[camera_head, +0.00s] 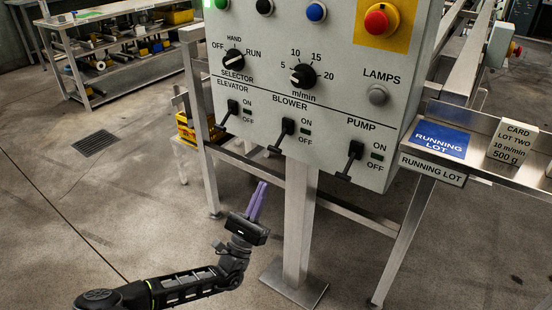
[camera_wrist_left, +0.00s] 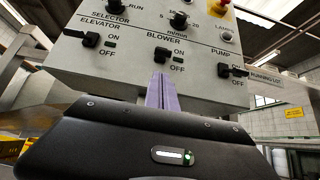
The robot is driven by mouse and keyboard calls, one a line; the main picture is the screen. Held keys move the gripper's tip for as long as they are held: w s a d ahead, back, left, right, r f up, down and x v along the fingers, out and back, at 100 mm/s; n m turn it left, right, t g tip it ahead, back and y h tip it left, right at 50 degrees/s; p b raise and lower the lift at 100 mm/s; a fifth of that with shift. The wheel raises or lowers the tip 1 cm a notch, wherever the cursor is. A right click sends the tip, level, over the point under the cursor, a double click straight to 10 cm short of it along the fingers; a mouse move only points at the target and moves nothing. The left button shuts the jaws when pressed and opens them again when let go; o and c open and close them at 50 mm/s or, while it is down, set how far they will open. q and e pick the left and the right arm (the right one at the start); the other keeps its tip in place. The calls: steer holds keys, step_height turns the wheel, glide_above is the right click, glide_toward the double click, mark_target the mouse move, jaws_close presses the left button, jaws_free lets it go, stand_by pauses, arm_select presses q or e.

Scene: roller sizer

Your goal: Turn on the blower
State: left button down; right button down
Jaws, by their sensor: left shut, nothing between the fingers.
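The grey control panel (camera_head: 325,85) carries the blower switch (camera_head: 286,128), a black lever between the elevator and pump switches. Its handle slants downward, and the small indicator beside it looks dark green. The blower switch also shows in the left wrist view (camera_wrist_left: 162,54), just above the fingertips. My left gripper (camera_head: 262,185) has purple fingers, shut and empty, pointing up. It is below the blower lever and apart from it in the head view. In the left wrist view its fingers (camera_wrist_left: 160,78) line up under the lever. My right gripper is out of view.
The elevator switch (camera_head: 232,107) and pump switch (camera_head: 354,152) flank the blower lever. Above are the selector knob (camera_head: 234,60), speed knob (camera_head: 302,76) and red emergency button (camera_head: 381,20). A metal post (camera_head: 298,225) stands under the panel. A shelf with cards (camera_head: 440,139) is at right.

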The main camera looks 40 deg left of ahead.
mark_target(280, 140)
arm_select(q)
steer(key=x, duration=1)
steer(key=shift+b, duration=0.3)
steer(key=shift+w, duration=0.1)
